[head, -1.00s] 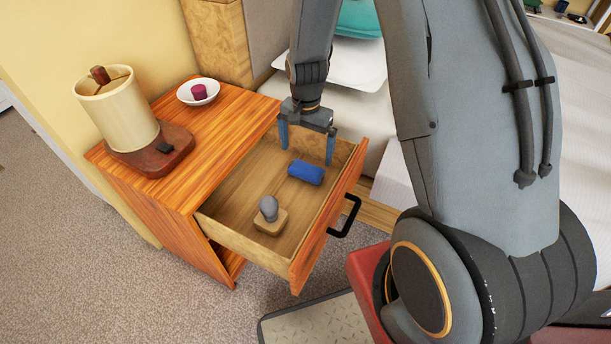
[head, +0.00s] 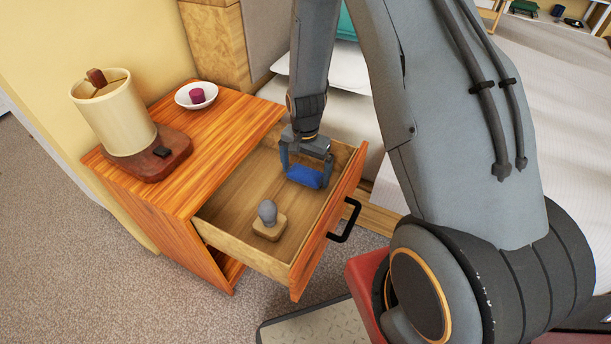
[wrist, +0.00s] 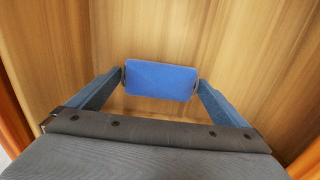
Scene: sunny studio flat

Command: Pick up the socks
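The socks (head: 305,177) are a blue rolled bundle in the open drawer (head: 234,207) of an orange-brown wooden nightstand. My gripper (head: 307,174) is down in the drawer, with one finger at each end of the bundle. In the wrist view the socks (wrist: 160,80) lie between the fingertips (wrist: 160,82). Both tips meet the bundle's ends with no visible gap. The bundle seems to rest on the drawer floor. Its underside is hidden.
A grey knob on a wooden block (head: 268,219) stands in the drawer. The drawer front with its black handle (head: 345,220) is at the right. On the nightstand top are a lamp (head: 117,115) and a white bowl (head: 196,94). A bed (head: 545,110) stands behind.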

